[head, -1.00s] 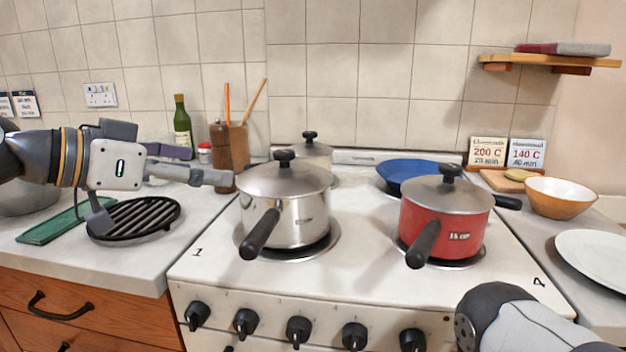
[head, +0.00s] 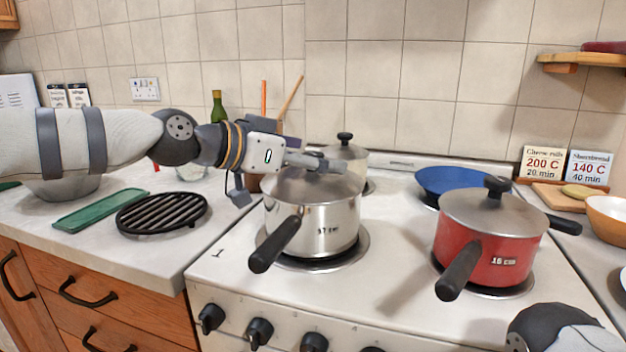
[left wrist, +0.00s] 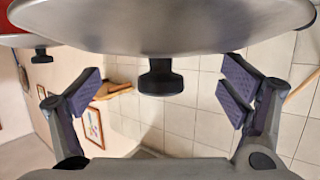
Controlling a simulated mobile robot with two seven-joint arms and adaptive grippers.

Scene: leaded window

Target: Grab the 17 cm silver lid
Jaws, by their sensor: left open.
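The silver lid (head: 312,188) sits on the steel pot (head: 325,225) marked 17 cm at the front left of the stove. My left gripper (head: 332,163) is over this lid in the head view and hides its knob. In the left wrist view the lid's broad metal face (left wrist: 160,28) fills the top, with its black knob (left wrist: 160,78) hanging in the middle. My right gripper is outside the head view; only part of the right arm shows.
A red pot (head: 499,258) with a grey lid stands to the right. A lidded cream pot (head: 350,158) is behind the steel one. A blue pan (head: 450,182) lies at the back. A black grill (head: 162,213) and green board (head: 100,210) are on the left counter.

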